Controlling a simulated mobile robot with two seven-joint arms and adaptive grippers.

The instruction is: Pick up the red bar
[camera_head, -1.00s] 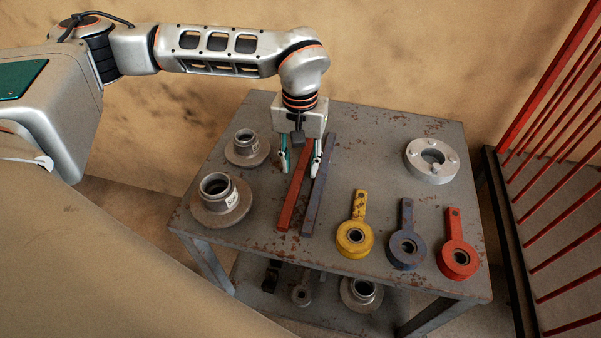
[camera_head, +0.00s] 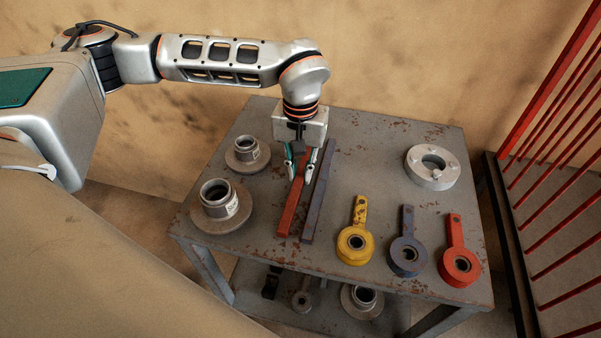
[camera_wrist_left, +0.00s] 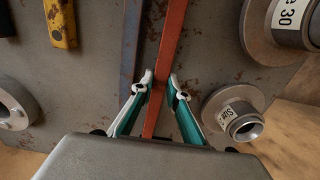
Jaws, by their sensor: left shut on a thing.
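The red bar (camera_head: 291,208) lies lengthwise on the grey metal table, left of a blue-grey bar (camera_head: 318,195) that runs beside it. My left gripper (camera_head: 298,175) reaches down from above and is shut on the red bar toward its far end. In the left wrist view the two fingertips (camera_wrist_left: 160,88) press on either side of the red bar (camera_wrist_left: 173,35). The blue-grey bar (camera_wrist_left: 130,45) is just beside the fingers there. I cannot tell whether the red bar is clear of the tabletop. My right gripper is not in view.
The table (camera_head: 350,285) also carries two flanged hubs (camera_head: 220,203) (camera_head: 247,152) at left and a round flange (camera_head: 433,168) at right. Yellow (camera_head: 356,241), blue (camera_head: 408,254) and red (camera_head: 460,264) ring-ended levers lie at front right. A red railing (camera_head: 555,160) stands at right.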

